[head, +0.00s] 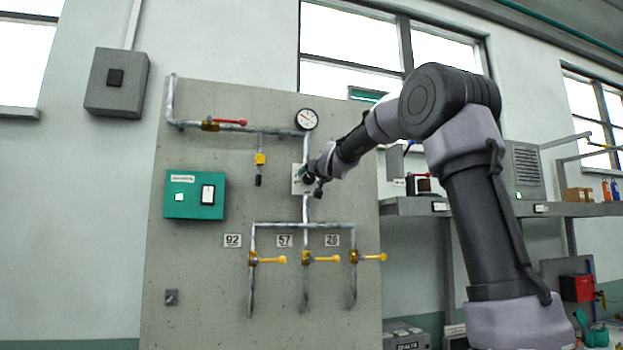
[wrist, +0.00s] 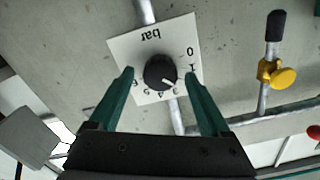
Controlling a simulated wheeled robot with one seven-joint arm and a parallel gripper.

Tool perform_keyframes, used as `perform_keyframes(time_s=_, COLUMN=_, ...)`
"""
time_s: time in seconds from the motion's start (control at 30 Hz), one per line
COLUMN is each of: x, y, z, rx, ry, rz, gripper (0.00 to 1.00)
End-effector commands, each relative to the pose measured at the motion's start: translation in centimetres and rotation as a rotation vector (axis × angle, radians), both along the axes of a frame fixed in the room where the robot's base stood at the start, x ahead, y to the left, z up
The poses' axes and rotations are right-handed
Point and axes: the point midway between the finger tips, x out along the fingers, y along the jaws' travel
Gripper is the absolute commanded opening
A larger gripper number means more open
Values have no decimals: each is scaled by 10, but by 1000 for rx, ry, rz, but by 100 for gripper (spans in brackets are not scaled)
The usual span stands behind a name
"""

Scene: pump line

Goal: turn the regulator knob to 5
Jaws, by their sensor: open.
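The regulator knob (wrist: 160,71) is a round black knob on a white square plate (wrist: 125,48) marked "bar". The plate appears upside down in the wrist view, with 0 and 1 at the right and 4, 5 and 6 toward the lower left. The knob's white mark points to the lower right, away from the 5; its exact number is hard to read. My gripper (wrist: 159,78) is open, its green fingertips on either side of the knob with visible gaps. In the head view my gripper (head: 308,178) is at the plate and mostly hides the knob.
A pressure gauge (head: 306,119) sits above the plate. A red-handled valve (head: 212,125) and a yellow valve (head: 260,160) are to the left. Several yellow-handled valves (head: 320,258) stand below. A green switch box (head: 194,194) is at left, a shelf (head: 480,207) at right.

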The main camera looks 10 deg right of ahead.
Motion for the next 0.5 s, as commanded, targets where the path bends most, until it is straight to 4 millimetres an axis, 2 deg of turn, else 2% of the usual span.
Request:
perform_keyframes(time_s=0.23, x=1, y=0, z=0, rx=0, ry=0, rz=0, gripper=81)
perform_keyframes(time_s=0.27, x=1, y=0, z=0, rx=0, ry=0, rz=0, gripper=77)
perform_keyframes(time_s=0.4, x=1, y=0, z=0, rx=0, ry=0, rz=0, gripper=24)
perform_keyframes(time_s=0.47, x=1, y=0, z=0, rx=0, ry=0, rz=0, gripper=1)
perform_keyframes(time_s=0.5, x=1, y=0, z=0, rx=0, ry=0, rz=0, gripper=0)
